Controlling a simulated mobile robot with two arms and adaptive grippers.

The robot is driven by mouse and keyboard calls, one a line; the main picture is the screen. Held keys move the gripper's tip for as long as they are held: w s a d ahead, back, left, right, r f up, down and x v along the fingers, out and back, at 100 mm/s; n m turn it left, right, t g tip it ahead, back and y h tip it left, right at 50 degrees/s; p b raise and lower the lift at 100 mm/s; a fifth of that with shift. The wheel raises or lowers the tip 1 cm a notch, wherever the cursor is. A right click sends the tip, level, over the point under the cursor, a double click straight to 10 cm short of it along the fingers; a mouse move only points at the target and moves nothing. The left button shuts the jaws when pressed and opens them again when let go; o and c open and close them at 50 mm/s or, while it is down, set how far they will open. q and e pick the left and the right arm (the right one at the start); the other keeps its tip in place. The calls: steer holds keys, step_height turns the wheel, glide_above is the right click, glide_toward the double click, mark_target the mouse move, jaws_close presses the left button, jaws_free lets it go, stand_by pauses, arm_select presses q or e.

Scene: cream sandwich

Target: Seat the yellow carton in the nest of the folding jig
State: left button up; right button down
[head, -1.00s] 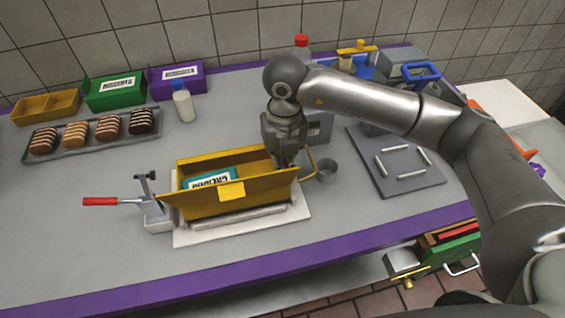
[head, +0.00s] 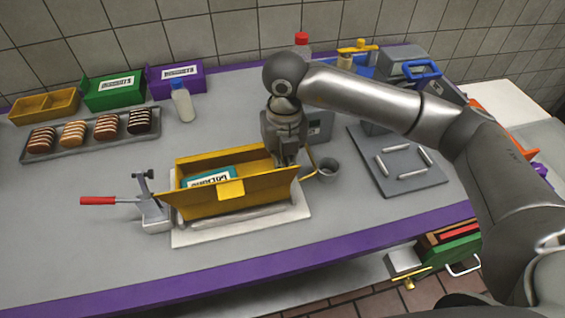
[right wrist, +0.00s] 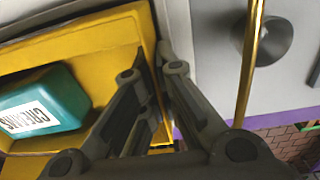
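The yellow carton (head: 252,207) stands with its flaps spread over the pale base plate of the folding jig (head: 190,238). A metal bar lies along the carton's front. The carton hides the nest, so I cannot tell whether it is fully down. A teal box labelled "CREAMS" (right wrist: 62,103) lies inside the carton. My right gripper (right wrist: 153,68) is at the carton's right end, pointing down. Its fingers straddle the end wall closely, one on each side, and look shut on it. The fingertips are partly hidden in the head view. My left gripper is not in view.
A toggle clamp with a red handle (head: 98,200) stands left of the carton. A metal cup (head: 327,170) and brass rod (right wrist: 250,70) are close right of my gripper. A grey board (head: 412,178) lies farther right. A pastry tray (head: 95,143) stands back left.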

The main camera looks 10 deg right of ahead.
steer(key=shift+f+b, duration=0.8)
steer(key=shift+f, duration=0.15)
steer(key=c, duration=1.6)
jaws_free()
steer(key=shift+o, duration=0.2)
step_height(320, 180, up, 12)
